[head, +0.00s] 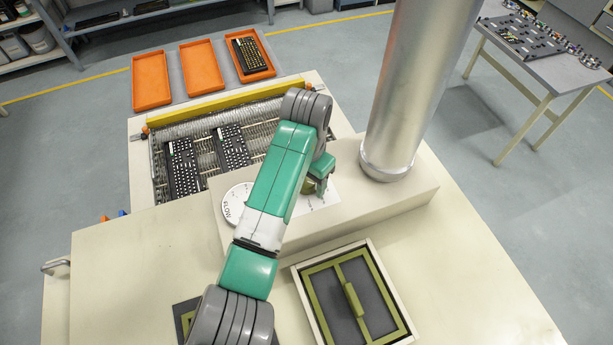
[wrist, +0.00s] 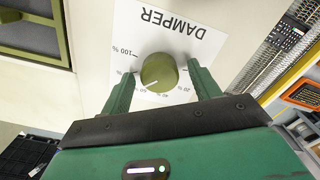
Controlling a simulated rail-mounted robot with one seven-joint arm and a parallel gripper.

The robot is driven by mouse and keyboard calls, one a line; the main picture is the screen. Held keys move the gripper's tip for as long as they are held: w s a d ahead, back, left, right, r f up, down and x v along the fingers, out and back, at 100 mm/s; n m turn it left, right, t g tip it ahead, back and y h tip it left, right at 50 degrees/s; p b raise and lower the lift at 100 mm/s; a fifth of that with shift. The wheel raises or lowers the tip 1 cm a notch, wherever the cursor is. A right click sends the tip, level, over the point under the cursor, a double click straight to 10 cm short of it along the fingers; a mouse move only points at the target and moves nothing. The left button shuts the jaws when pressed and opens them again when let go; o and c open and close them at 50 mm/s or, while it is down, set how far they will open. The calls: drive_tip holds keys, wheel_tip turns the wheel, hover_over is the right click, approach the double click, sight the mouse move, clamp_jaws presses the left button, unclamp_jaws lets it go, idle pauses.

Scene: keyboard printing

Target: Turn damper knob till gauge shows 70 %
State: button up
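The damper knob (wrist: 158,70) is round and olive green, with a white pointer line, on a white plate marked DAMPER (wrist: 172,20) in the wrist view. The line points down-left, roughly toward the 60 mark; nearby marks are partly covered. My gripper (wrist: 162,72) has one finger on each side of the knob, with visible gaps, so it is open. In the head view the knob (head: 308,187) shows partly beside my green gripper (head: 319,181). The white round FLOW gauge (head: 232,205) is partly hidden by my arm; its needle is not readable.
A large metal pipe (head: 417,90) rises right of the knob. Keyboards (head: 184,168) lie on a roller conveyor at left, with orange trays (head: 151,80) behind. A framed panel with an olive handle (head: 352,299) lies in front.

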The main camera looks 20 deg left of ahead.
wheel_tip(320, 180, up, 8)
drive_tip(key=shift+f+p, duration=0.1)
drive_tip(key=shift+p, duration=0.2)
idle(0.6)
